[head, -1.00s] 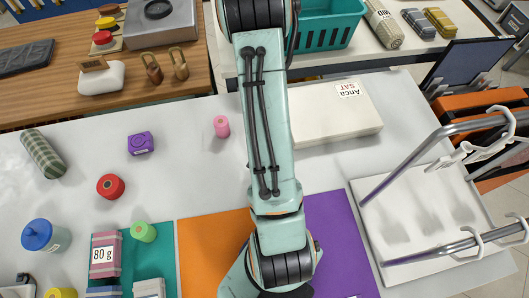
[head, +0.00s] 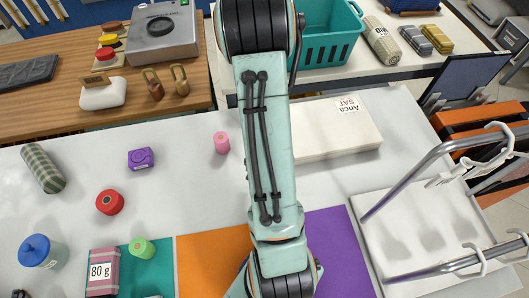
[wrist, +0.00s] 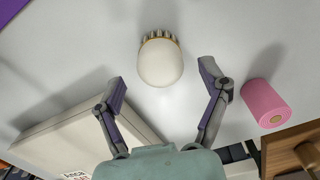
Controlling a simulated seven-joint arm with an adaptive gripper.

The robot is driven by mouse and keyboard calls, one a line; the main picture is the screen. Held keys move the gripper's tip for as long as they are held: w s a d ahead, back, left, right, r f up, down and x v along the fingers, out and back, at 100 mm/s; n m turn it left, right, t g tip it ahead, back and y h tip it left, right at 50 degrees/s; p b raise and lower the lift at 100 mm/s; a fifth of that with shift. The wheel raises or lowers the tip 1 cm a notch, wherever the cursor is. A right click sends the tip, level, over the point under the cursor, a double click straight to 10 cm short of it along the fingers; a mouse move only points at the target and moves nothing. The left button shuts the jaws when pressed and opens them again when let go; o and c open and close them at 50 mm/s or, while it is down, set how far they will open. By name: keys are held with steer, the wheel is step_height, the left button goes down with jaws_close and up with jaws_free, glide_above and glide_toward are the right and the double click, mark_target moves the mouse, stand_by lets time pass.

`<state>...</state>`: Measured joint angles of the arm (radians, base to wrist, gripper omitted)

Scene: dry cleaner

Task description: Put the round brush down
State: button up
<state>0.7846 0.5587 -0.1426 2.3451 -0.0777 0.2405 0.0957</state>
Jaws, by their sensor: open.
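The round brush (wrist: 160,62) shows in the wrist view as a cream dome with a gold band and a dark bristle edge at its far side. It appears to rest on the white table (wrist: 225,25). My gripper (wrist: 162,76) is open, one finger on each side of the brush's near end, with visible gaps in the picture. No finger appears to touch it. In the head view my arm hides the brush and my gripper.
A pink roll (wrist: 267,104) lies right of my gripper, also in the head view (head: 221,142). A white box (head: 335,128) is right of my arm. Orange (head: 212,265) and purple (head: 335,250) mats lie in front. A metal rack (head: 440,170) stands at right.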

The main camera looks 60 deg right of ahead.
step_height(320, 180, up, 10)
steer(key=w+a+r+n, duration=0.1)
steer(key=a+r+n, duration=0.2)
steer(key=a, duration=0.4)
steer(key=w+a+r+n, duration=0.1)
steer(key=a+r+n, duration=0.25)
steer(key=a, duration=0.35)
steer(key=s+a+r+n, duration=0.3)
steer(key=s+a+n, duration=0.3)
steer(key=a, duration=0.3)
steer(key=shift+s+r+y, duration=0.2)
steer(key=shift+r+y, duration=0.1)
steer(key=shift+y, duration=0.1)
